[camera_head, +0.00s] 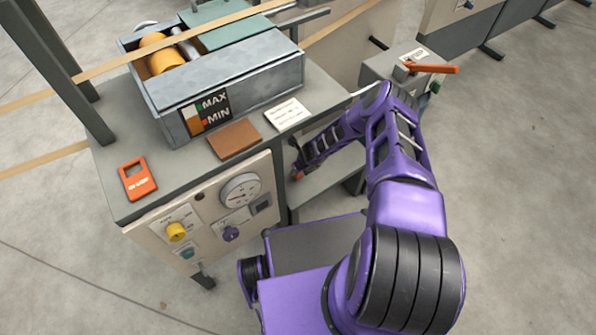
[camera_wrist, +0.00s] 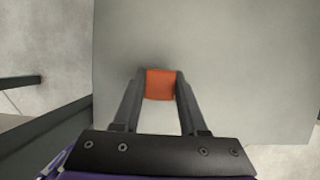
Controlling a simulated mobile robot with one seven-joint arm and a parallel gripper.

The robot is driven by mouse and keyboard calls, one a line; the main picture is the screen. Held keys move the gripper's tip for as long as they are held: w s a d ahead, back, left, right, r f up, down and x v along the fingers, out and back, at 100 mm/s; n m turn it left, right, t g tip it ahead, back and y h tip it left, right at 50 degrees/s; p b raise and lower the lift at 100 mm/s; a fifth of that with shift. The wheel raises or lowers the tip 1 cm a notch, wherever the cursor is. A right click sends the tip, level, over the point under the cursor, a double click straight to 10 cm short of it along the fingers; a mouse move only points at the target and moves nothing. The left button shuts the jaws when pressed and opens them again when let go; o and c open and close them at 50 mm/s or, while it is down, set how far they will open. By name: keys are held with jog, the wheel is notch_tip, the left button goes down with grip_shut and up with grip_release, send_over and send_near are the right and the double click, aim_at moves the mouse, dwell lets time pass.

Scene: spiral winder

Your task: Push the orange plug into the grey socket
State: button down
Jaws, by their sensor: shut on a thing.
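The orange plug (camera_wrist: 160,84) is between the two fingertips of my gripper (camera_wrist: 160,78) in the wrist view, with a finger against each side. In the head view the plug (camera_head: 298,174) is a small orange patch at the end of my gripper (camera_head: 296,166), beside the right edge of the control cabinet. A plain grey surface lies beneath the plug. I cannot tell whether the plug touches it. I cannot make out the grey socket for sure in either view.
The cabinet panel (camera_head: 186,211) carries a dial (camera_head: 240,190), a yellow knob (camera_head: 176,232) and a purple knob (camera_head: 231,234). A low grey shelf (camera_head: 335,188) lies right of the cabinet. An orange lever (camera_head: 432,68) sticks out at the upper right. Open floor lies at right.

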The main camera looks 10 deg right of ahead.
notch_tip(320, 180, up, 3)
jog(key=shift+r+p, duration=0.1)
jog(key=shift+p, duration=0.3)
jog(key=s+d+p, duration=0.1)
jog(key=s+d, duration=0.2)
jog(key=s, duration=0.5)
jog(key=s+d+p, duration=0.1)
jog(key=s+d, duration=0.3)
jog(key=s, duration=0.4)
jog(key=shift+s+f, duration=0.25)
jog(key=shift+s, duration=0.1)
